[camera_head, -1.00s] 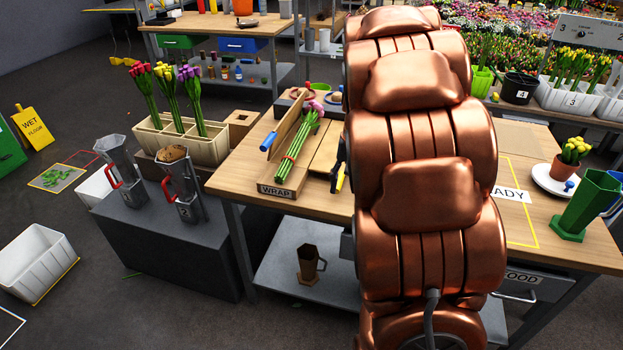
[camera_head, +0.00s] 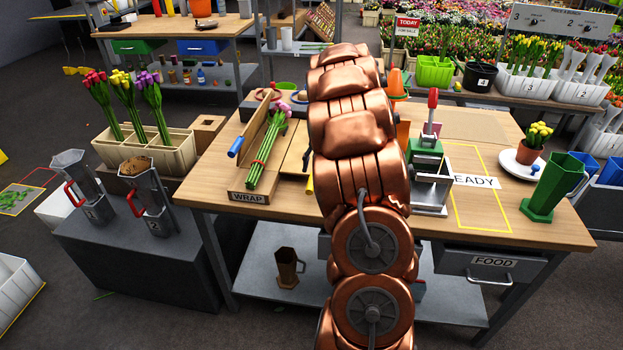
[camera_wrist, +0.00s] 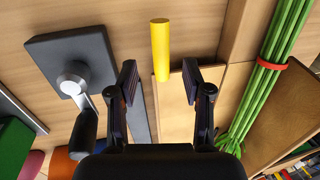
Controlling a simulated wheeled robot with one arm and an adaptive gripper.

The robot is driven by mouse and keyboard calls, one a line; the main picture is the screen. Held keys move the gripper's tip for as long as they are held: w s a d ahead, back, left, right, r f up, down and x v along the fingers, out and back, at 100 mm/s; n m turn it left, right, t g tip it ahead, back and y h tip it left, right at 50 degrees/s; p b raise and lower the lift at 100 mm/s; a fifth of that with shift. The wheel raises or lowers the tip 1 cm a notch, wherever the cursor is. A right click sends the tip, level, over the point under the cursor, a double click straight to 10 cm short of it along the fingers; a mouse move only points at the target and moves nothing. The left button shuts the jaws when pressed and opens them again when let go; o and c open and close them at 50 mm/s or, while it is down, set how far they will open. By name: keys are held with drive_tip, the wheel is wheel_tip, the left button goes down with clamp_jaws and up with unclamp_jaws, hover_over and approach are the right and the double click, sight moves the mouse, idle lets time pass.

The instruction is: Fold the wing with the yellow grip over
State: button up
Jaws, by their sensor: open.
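The yellow grip (camera_wrist: 160,50) is a round bar at the edge of a flat wooden wing (camera_wrist: 174,112) in the wrist view. In the head view the wing (camera_head: 296,152) lies right of the stems, and the grip (camera_head: 310,186) shows beside my arm. My gripper (camera_wrist: 160,80) is open, its fingers on either side of the grip's near end; I cannot tell whether they touch it. In the head view my arm hides most of it. The tulip bunch (camera_head: 266,152) with a red band lies on the wrap board. The opposite wing (camera_head: 257,122), with a blue grip (camera_head: 236,147), stands raised.
A grey block with a lever (camera_wrist: 73,78) stands left of my gripper in the wrist view. In the head view a green and grey device with a red handle (camera_head: 432,100) stands right of my arm. The yellow-outlined READY area (camera_head: 478,205) is clear.

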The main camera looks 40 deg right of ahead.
sight(311, 181)
drive_tip(key=shift+w+a+f+p, duration=0.15)
drive_tip(key=shift+f, duration=0.75)
drive_tip(key=shift+w+a+f+p, duration=0.1)
drive_tip(key=shift+w+f+p, duration=0.1)
drive_tip(key=shift+f, duration=0.7)
drive_tip(key=shift+w+a+f+p, duration=0.15)
drive_tip(key=shift+f, duration=0.75)
clamp_jaws()
drive_tip(key=shift+w+d+r, duration=0.1)
drive_tip(key=shift+w+d, duration=0.05)
drive_tip(key=shift+r, duration=0.1)
